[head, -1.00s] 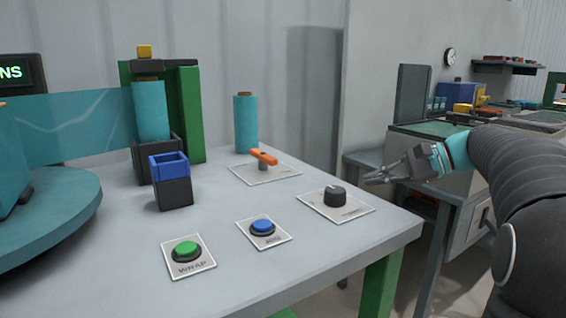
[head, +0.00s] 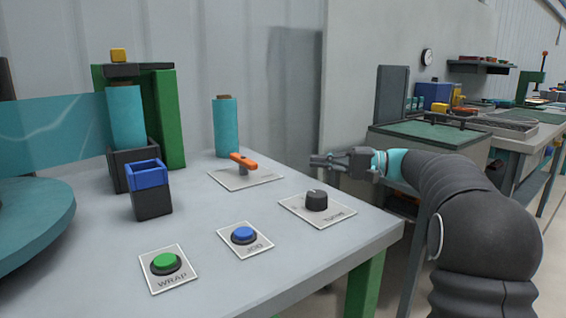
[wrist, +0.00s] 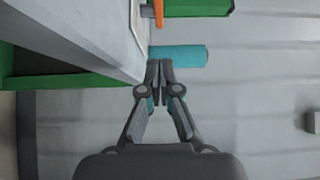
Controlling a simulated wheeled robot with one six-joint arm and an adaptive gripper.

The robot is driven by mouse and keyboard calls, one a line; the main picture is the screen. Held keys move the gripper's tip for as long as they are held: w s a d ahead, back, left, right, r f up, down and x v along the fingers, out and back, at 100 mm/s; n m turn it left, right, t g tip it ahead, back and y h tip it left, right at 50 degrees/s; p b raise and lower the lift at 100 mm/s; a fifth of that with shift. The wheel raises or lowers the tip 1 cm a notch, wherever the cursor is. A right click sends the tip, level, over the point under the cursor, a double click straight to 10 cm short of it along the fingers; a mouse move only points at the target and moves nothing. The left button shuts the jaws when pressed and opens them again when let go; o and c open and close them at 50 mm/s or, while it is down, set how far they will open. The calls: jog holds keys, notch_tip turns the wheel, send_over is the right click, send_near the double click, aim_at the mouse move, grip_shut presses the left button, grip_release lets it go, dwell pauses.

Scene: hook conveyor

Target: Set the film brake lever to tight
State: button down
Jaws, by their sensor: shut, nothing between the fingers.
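The film brake lever (head: 243,160) is an orange handle on a short grey post. It stands on a white label plate (head: 246,178) at the back of the grey table, in front of a teal film roll (head: 226,126). Its label is too small to read. My gripper (head: 314,161) is shut and empty, to the right of the lever and apart from it, near the table's right edge. In the wrist view the shut fingertips (wrist: 160,64) point toward the teal roll (wrist: 178,56), and part of the orange lever (wrist: 158,12) shows at the top.
A black knob (head: 316,200) stands on a plate near the table's right edge. A blue button (head: 243,235) and a green button (head: 165,263) are nearer the front. A green-topped bench (head: 430,133) is behind my arm.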

aim_at(266, 178)
jog(key=a, duration=0.3)
jog(key=w+a, duration=0.1)
jog(key=a, duration=0.5)
jog(key=shift+w+a+p, duration=0.35)
jog(key=shift+w, duration=0.05)
jog(key=shift+s+a, duration=0.7)
jog(key=shift+a, duration=0.25)
jog(key=shift+s+a, duration=0.4)
jog(key=shift+a, duration=0.25)
jog(key=shift+f, duration=0.1)
jog(key=shift+s+f+b, duration=0.1)
jog(key=shift+s+b, duration=0.15)
jog(key=shift+b, duration=0.3)
jog(key=shift+s+a+r, duration=0.1)
jog(key=shift+r, duration=0.1)
